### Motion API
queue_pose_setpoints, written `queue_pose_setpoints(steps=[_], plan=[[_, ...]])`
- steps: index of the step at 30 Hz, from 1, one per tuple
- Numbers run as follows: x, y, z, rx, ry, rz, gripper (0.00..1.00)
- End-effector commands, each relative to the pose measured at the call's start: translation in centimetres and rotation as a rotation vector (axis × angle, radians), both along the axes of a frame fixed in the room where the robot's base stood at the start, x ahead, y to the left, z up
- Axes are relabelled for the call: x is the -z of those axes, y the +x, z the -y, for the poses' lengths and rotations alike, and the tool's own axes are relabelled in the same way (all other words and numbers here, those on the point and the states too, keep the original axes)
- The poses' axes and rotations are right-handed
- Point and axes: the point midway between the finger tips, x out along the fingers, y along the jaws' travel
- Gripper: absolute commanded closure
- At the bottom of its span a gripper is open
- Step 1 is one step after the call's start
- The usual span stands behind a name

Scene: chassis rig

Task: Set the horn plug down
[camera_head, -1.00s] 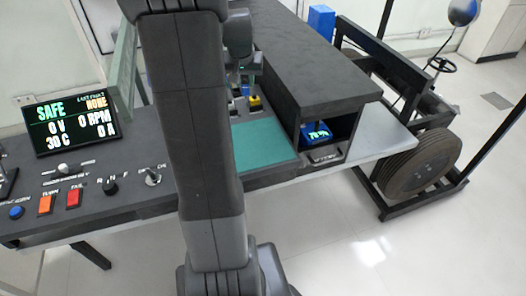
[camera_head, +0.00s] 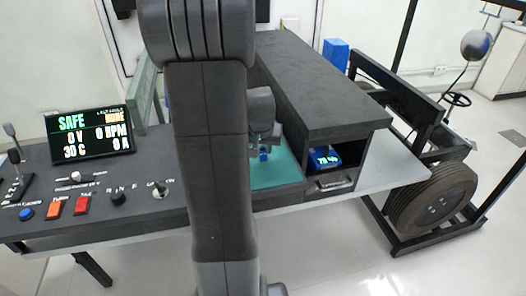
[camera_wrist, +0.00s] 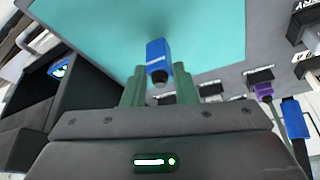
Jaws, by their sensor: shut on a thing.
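The horn plug (camera_wrist: 156,52) is a small blue block with a dark round end, held between the green fingers of my gripper (camera_wrist: 160,74) in the wrist view. In the head view the blue plug (camera_head: 264,156) shows below my gripper (camera_head: 264,148), over the teal mat (camera_head: 278,176). The mat (camera_wrist: 95,30) lies behind the plug in the wrist view. My gripper is shut on the plug. I cannot tell whether the plug touches the mat. My own arm hides part of the bench in the head view.
A dark housing (camera_head: 318,85) stands right of the mat, with a blue battery-like unit (camera_head: 324,157) in its open bay. A purple plug (camera_wrist: 264,91) and another blue plug (camera_wrist: 293,118) sit at the right in the wrist view. A display (camera_head: 88,134) and controls are at left.

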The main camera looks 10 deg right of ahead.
Motion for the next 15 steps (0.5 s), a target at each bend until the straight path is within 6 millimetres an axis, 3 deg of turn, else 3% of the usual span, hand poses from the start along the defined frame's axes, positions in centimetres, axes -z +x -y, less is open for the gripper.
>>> queue_pose_setpoints(steps=[3,15], plan=[[1.2,0.0,0.0,0.001,0.000,0.000,0.97],[1.8,0.0,0.0,0.001,0.000,0.001,0.97]])
